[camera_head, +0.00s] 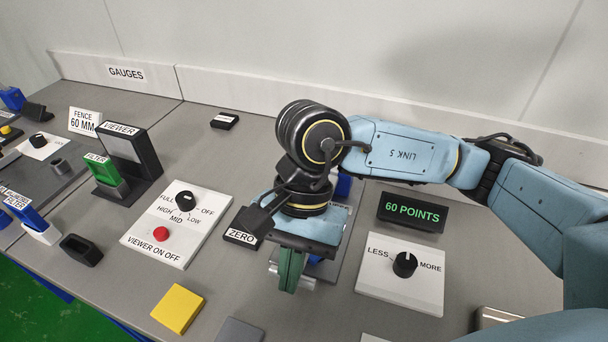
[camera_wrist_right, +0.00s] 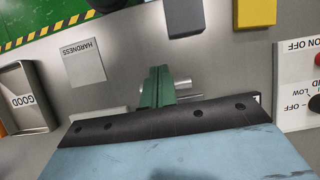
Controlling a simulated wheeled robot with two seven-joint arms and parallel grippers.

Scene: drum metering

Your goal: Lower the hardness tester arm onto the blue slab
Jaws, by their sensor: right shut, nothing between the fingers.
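My right gripper (camera_head: 289,284) hangs over the hardness tester in the middle of the head view, its green fingers pointing down and pressed together with nothing between them. In the right wrist view the shut fingers (camera_wrist_right: 157,80) stand beside a metal rod (camera_wrist_right: 183,86), which seems to belong to the tester. Most of the tester is hidden behind my gripper; part of its grey base (camera_head: 335,270) shows. A small blue piece (camera_head: 343,186) shows behind my wrist; I cannot tell whether it is the slab. The tester arm's height and any contact are hidden. My left gripper is not in view.
A black display (camera_head: 411,212) reads 60 POINTS, above a LESS/MORE dial (camera_head: 404,264). A ZERO label (camera_head: 242,238) and a viewer control panel (camera_head: 176,227) stand left. A yellow block (camera_head: 178,308) lies in front. A GOOD tray (camera_wrist_right: 45,124) shows in the wrist view.

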